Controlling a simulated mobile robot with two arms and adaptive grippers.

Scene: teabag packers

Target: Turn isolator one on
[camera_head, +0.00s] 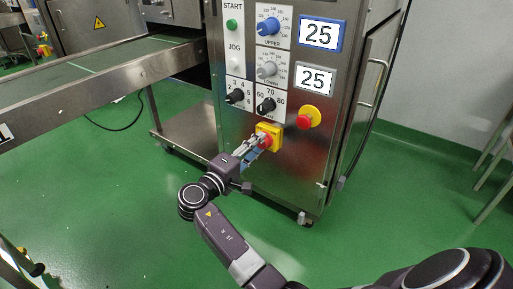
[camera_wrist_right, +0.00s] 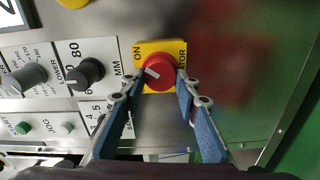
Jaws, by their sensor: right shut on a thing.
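The isolator is a red rotary knob (camera_wrist_right: 163,69) on a yellow plate (camera_wrist_right: 148,46) in the right wrist view. The plate carries the letters ON at its left and part of ISOLATOR at its right. A short white mark shows on the knob's left part, slanted. My right gripper (camera_wrist_right: 160,78) has its blue fingers on both sides of the knob and is shut on it. In the head view the isolator's yellow plate (camera_head: 276,130) is low on the steel cabinet, with my right gripper (camera_head: 261,146) at it. My left gripper is not in view.
A red button on a yellow disc (camera_head: 307,118) sits right of the isolator. Black dials (camera_head: 266,105), a blue dial (camera_head: 268,26) and two displays reading 25 (camera_head: 320,36) are above. A conveyor (camera_head: 100,85) stands left. Green floor (camera_head: 120,210) is open in front.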

